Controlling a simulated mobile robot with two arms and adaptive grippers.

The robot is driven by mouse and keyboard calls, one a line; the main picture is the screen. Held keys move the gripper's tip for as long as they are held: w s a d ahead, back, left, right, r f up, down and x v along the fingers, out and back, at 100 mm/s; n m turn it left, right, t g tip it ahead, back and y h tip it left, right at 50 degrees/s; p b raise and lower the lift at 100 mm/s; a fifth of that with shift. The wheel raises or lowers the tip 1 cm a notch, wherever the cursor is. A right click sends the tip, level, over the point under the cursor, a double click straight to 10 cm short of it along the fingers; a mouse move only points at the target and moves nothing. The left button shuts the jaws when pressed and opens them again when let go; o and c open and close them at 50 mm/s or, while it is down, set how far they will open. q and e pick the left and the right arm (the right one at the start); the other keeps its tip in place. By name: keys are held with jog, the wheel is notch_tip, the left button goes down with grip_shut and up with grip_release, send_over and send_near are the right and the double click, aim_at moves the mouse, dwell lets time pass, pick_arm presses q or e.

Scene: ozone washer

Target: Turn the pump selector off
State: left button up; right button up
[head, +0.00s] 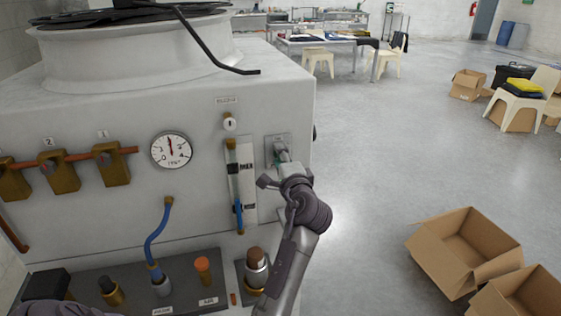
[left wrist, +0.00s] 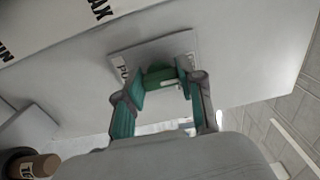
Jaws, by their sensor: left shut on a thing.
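The pump selector is a small green knob (left wrist: 158,76) on a square grey plate (head: 271,140), at the right end of the washer's front panel. The plate's lettering is partly hidden; "PU" shows in the left wrist view. My left gripper (head: 282,158) is at the selector, its fingers pointing at the panel. In the left wrist view my left gripper (left wrist: 164,82) has its teal-padded fingers on either side of the green knob, shut on it. In the head view the gripper hides most of the knob. My right gripper is not in view.
The washer's panel (head: 95,215) carries a pressure gauge (head: 171,151), a flow tube (head: 236,185) just left of the selector, and brass valves (head: 112,165). A ledge below holds fittings and a blue hose (head: 156,238). Open cardboard boxes (head: 465,245) lie on the floor at right.

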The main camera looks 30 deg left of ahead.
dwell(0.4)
pick_arm(q)
jog(key=o, duration=1.1)
jog(key=shift+o, duration=0.2)
